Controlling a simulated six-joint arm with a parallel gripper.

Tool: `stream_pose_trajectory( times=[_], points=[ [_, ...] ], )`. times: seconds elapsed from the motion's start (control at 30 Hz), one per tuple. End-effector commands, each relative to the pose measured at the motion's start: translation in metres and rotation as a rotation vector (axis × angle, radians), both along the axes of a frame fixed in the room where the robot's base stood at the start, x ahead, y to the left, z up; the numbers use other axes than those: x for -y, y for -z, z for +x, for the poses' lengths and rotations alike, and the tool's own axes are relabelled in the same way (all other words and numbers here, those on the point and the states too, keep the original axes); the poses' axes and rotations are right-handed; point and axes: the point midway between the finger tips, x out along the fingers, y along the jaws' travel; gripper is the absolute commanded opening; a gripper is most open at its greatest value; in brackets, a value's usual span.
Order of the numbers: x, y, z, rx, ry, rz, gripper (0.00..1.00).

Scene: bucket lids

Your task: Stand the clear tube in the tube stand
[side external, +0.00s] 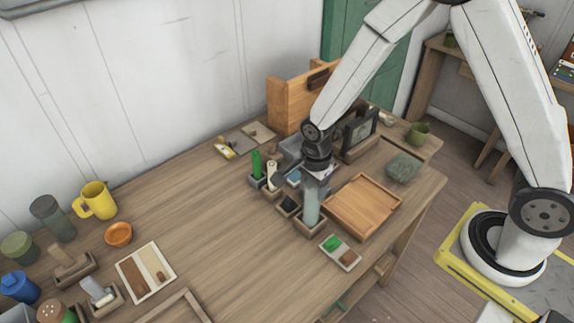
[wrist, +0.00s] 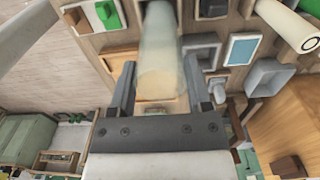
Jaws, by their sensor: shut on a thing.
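The clear tube (side external: 312,203) is a pale, see-through teal cylinder, upright below my gripper (side external: 317,174). In the wrist view the tube (wrist: 160,60) lies between the two fingers of my gripper (wrist: 160,88), which is shut on it. A square wooden tube stand (side external: 310,229) is at the tube's lower end in the side view. The tube's bottom overlaps the stand there, and I cannot tell how deep it sits. The wrist view does not show the tube's lower end meeting the stand clearly.
A green tube (side external: 256,163) and a cream tube (side external: 271,174) stand in holders to the left. A small dark-topped holder (side external: 289,205) is close by. A wooden tray (side external: 364,205) lies to the right, and a sample card (side external: 340,252) in front. The table's left-centre is clear.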

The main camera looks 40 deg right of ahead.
Motion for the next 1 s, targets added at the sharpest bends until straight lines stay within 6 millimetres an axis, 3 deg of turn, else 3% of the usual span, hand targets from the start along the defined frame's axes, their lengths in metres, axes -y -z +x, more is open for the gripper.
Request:
stream_pose_trajectory(
  times=[1.0],
  points=[
    [0.0,0.014,0.0,0.001,0.0,0.0,0.0]
  ],
)
